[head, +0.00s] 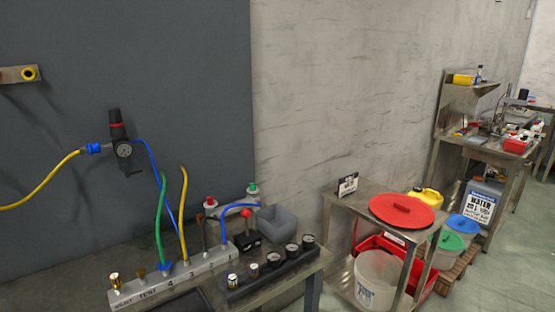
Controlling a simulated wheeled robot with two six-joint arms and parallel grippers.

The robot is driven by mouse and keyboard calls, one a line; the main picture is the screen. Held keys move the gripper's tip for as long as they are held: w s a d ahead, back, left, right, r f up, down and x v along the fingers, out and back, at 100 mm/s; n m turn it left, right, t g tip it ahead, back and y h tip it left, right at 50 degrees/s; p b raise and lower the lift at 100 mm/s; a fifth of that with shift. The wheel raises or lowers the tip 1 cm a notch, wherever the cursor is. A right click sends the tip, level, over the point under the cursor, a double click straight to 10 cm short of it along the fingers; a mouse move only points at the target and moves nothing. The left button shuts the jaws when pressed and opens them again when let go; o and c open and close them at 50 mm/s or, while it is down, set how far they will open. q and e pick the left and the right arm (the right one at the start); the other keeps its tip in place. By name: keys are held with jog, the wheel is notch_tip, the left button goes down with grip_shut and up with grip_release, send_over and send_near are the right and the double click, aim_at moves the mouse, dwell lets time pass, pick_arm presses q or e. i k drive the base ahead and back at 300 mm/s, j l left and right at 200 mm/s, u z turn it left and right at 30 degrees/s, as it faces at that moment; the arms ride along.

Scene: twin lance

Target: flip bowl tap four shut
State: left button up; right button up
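A pale manifold block (205,267) lies on the bench at the lower middle, with the numbers 4 and 3 readable on its front. A green hose (159,225) rises from a blue fitting (165,266) by the number 4. No tap handle by number 4 can be clearly made out, so its position cannot be told. A black regulator with a gauge (123,150) hangs at the wall, with a short dark part below the gauge. No bowl is clearly identifiable. Neither gripper is in view.
A yellow hose (183,215) and a blue hose (222,221) also join the manifold. A black block with several gauges (272,268) and a grey bin (277,222) stand on the bench. To the right are a steel table with a red lid (402,211) and a white bucket (376,280).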

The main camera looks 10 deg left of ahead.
aim_at(140, 171)
jog(key=u, duration=1.35)
